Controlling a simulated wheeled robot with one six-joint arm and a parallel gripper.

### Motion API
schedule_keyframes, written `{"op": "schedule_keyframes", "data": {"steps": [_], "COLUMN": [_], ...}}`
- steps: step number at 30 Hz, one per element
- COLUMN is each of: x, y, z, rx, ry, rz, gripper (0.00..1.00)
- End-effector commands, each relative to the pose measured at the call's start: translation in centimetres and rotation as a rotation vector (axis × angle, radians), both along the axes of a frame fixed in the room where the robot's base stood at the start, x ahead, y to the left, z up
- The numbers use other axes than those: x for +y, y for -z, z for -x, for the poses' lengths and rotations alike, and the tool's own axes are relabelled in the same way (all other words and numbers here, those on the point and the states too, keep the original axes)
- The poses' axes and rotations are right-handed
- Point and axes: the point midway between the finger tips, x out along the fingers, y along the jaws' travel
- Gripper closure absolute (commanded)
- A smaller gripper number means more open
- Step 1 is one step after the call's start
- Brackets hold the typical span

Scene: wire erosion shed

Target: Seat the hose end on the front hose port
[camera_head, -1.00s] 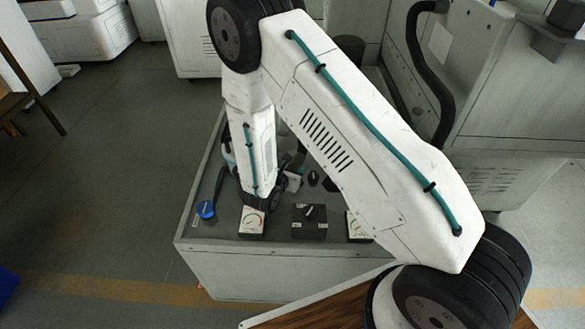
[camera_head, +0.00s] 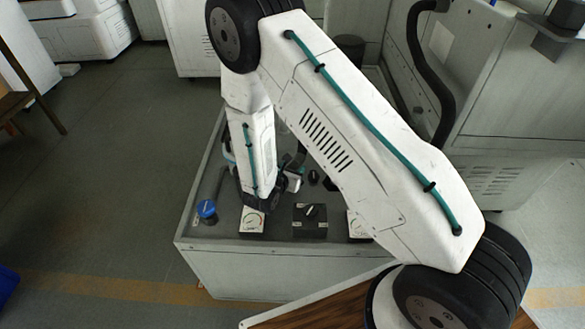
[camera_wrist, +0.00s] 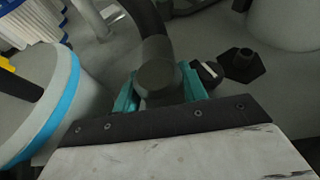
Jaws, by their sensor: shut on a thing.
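In the wrist view my gripper (camera_wrist: 160,92) has teal fingers shut on the dark grey hose end (camera_wrist: 158,78). The hose (camera_wrist: 147,18) runs up and away from it to the top of the picture. A black hexagonal-based stub (camera_wrist: 243,65), which looks like a hose port, stands on the grey surface to the right of my gripper, apart from the hose end. I cannot tell whether it is the front port. What lies under the hose end is hidden. In the head view my forearm covers most of the gripper and hose end.
A black knob with a white mark (camera_wrist: 207,72) sits close right of the fingers. A large pale cylinder with a blue band (camera_wrist: 62,92) stands at left. In the head view the grey cabinet top (camera_head: 226,232) carries a blue-capped item (camera_head: 207,210), a gauge (camera_head: 252,221) and a black switch box (camera_head: 310,222).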

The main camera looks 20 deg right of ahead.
Motion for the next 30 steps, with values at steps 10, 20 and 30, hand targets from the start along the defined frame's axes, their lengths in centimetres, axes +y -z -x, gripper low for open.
{"op": "schedule_keyframes", "data": {"steps": [10, 20, 30], "x": [0.0, 0.0, 0.4], "y": [0.6, 1.0, 0.9], "z": [-0.1, -0.1, 0.3], "rx": [-0.002, -0.002, 0.001], "ry": [0.000, 0.000, -0.001], "rz": [0.001, 0.001, 0.000], "gripper": [1.00, 0.49, 0.49]}}
